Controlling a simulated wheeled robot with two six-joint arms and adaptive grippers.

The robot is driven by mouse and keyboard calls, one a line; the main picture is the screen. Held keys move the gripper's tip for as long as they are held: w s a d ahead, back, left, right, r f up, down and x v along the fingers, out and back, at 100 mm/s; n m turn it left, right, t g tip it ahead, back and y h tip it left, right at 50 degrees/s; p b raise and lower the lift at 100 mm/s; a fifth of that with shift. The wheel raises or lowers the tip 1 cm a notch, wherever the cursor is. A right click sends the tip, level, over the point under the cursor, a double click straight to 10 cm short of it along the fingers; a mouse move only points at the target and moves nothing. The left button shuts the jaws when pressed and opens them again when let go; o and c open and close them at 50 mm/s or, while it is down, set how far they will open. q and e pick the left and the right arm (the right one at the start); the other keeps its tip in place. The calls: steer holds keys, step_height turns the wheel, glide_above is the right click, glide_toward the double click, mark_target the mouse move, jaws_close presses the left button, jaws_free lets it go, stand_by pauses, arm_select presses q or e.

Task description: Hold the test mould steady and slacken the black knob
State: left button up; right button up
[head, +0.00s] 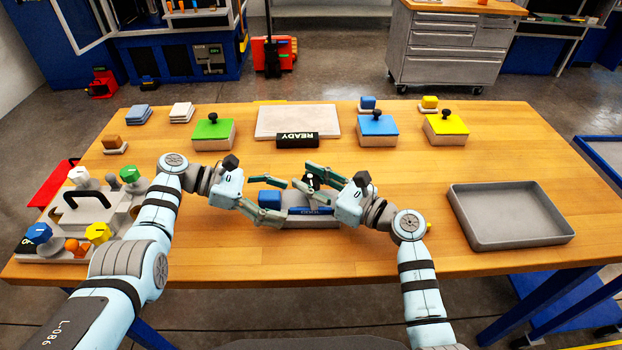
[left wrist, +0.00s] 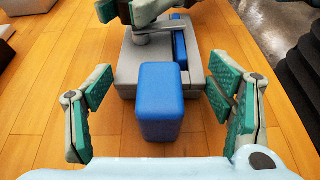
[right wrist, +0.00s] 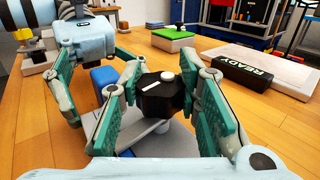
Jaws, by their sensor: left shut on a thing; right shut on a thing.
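The test mould (head: 318,222) is a low grey block with blue parts, standing on the front middle of the table. A blue block-shaped end (left wrist: 160,100) points towards my left wrist. My left gripper (head: 283,202) is at the mould's left end, its fingertips against both sides of the grey body (left wrist: 127,75), with the blue end between the fingers. The black knob (right wrist: 163,98), with a white line and pale centre, stands on top of the mould. My right gripper (head: 303,177) is shut around the knob from the right. In the head view the fingers partly hide the knob.
A black READY block (head: 297,140) lies before a pale slab (head: 297,119). Green- (head: 213,131), blue- (head: 378,127) and yellow-lidded boxes (head: 446,126) stand behind. A grey fixture with coloured knobs (head: 100,212) is left; an empty grey tray (head: 509,235) is right.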

steer(key=n+g+y, duration=0.1)
steer(key=n+g, duration=0.1)
steer(key=g, duration=0.1)
steer(key=n+g+y, duration=0.2)
steer(key=shift+w+f+g, duration=0.1)
steer(key=shift+g, duration=0.3)
steer(key=shift+n+g, duration=0.4)
steer(key=shift+g, duration=0.1)
steer(key=shift+d, duration=0.1)
steer(key=o, duration=1.2)
steer(key=shift+c, duration=0.2)
steer(key=v, duration=1.2)
